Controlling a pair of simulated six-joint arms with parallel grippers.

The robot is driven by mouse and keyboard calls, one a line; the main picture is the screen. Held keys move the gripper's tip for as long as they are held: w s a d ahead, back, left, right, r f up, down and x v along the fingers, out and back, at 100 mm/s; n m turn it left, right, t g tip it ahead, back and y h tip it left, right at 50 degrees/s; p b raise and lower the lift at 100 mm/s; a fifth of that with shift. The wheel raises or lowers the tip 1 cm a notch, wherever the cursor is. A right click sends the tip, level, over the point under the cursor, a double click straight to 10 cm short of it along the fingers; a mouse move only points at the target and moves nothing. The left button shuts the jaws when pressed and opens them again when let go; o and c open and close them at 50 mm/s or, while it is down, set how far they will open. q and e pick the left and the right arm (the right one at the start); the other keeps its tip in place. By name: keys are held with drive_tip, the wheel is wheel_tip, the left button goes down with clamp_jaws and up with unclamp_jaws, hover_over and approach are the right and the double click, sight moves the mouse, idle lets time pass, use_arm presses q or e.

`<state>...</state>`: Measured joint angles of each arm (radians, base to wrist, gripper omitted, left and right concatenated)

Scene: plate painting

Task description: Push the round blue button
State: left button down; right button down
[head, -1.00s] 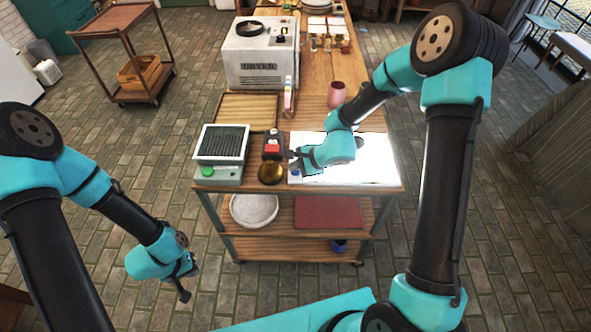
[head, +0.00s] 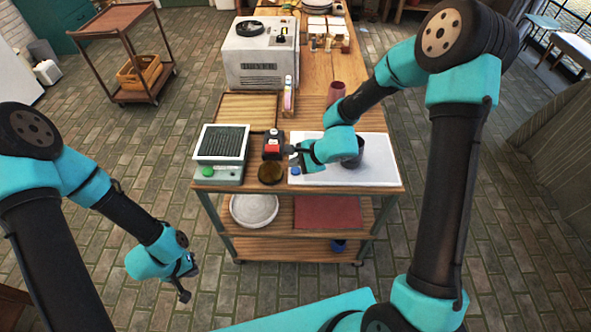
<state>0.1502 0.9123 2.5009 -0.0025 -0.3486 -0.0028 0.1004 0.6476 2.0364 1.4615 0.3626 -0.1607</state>
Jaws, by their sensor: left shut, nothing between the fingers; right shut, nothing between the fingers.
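The round blue button (head: 295,171) sits at the front left corner of the white panel (head: 375,172) on the cart. It shows uncovered. The panel is plain white and not glowing. My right gripper (head: 291,150) is shut and empty, just behind the button in the picture and apart from it, beside the red-and-black device (head: 272,146). My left gripper (head: 185,295) is shut and empty, hanging low in front of the cart on the left, far from the button.
A dark cup (head: 355,158) stands on the panel, partly behind my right arm. A box with a green button (head: 208,171) and a dark gold round bowl (head: 270,173) are left of the panel. A white dryer (head: 258,62) stands behind.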

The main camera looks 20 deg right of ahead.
sight(296, 172)
drive_tip(key=shift+r, duration=3)
